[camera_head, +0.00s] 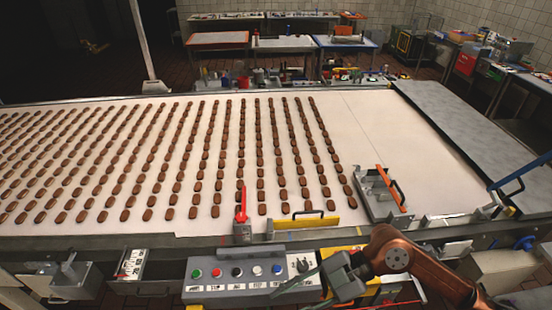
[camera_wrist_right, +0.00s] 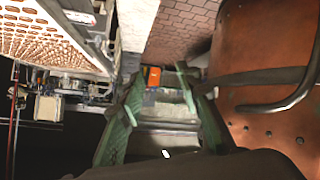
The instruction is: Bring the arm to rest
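My right arm (camera_head: 415,258) comes in from the lower right in the head view and is bent low in front of the conveyor. My right gripper (camera_head: 303,290) is beside and partly over the control panel (camera_head: 240,277). In the right wrist view the two green fingers of this gripper (camera_wrist_right: 160,78) stand apart, with nothing held between them. My left arm and left gripper are not in view.
A pale conveyor (camera_head: 375,125) carries many rows of brown biscuits. A metal fixture with an orange bar (camera_head: 383,190) sits on its right part. A red-handled part (camera_head: 241,205) stands at the front edge. Metal boxes (camera_head: 65,277) are at the lower left.

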